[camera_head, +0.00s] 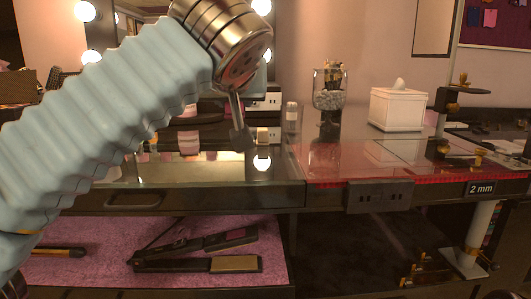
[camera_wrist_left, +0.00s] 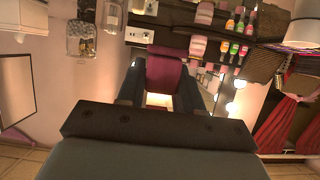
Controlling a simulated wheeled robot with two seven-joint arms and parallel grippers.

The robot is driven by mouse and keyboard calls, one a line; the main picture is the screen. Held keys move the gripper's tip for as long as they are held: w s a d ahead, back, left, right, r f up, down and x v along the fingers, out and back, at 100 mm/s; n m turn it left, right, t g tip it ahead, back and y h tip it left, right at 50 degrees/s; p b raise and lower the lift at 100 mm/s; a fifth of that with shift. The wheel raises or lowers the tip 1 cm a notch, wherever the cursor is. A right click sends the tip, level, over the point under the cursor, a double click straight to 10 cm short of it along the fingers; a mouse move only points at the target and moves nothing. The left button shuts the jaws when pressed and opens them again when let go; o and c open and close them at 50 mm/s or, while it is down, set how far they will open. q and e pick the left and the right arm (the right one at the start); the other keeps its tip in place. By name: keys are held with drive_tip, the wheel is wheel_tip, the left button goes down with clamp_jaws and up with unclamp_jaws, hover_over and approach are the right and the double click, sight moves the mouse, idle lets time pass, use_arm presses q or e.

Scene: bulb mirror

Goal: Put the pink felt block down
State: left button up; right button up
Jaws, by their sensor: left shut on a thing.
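My left gripper (camera_head: 240,138) hangs down over the glossy counter (camera_head: 225,175), in front of the mirror. In the left wrist view, the left gripper (camera_wrist_left: 160,92) is shut on the pink felt block (camera_wrist_left: 165,72), which looks deep magenta and sits between the two dark fingers. A small bright cream patch shows beside the block there. In the head view I cannot make out the block, and I cannot tell whether it touches the counter. My right gripper is not in view.
A glass jar (camera_head: 329,90) and a white tissue box (camera_head: 398,108) stand at the back right of the counter. A clear red-edged panel (camera_head: 345,160) lies in front of them. A flat iron (camera_head: 195,255) lies on the pink lower shelf (camera_head: 85,270). Lit bulbs line the mirror.

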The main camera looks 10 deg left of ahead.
use_arm(q)
drive_tip(key=w+f, duration=0.3)
drive_tip(key=w, duration=0.5)
hover_over(251, 159)
drive_tip(key=s, duration=0.2)
wheel_tip(251, 159, down, 4)
drive_tip(key=shift+w+d+f, duration=0.1)
drive_tip(key=shift+f, duration=0.15)
drive_tip(key=f, duration=0.1)
drive_tip(key=w+f, duration=0.1)
drive_tip(key=f, duration=0.1)
drive_tip(key=shift+w+f, duration=0.3)
drive_tip(key=shift+f, duration=0.6)
drive_tip(key=shift+f, duration=0.1)
drive_tip(key=shift+f+b, duration=0.1)
drive_tip(key=shift+b, duration=0.25)
drive_tip(key=o, duration=1.1)
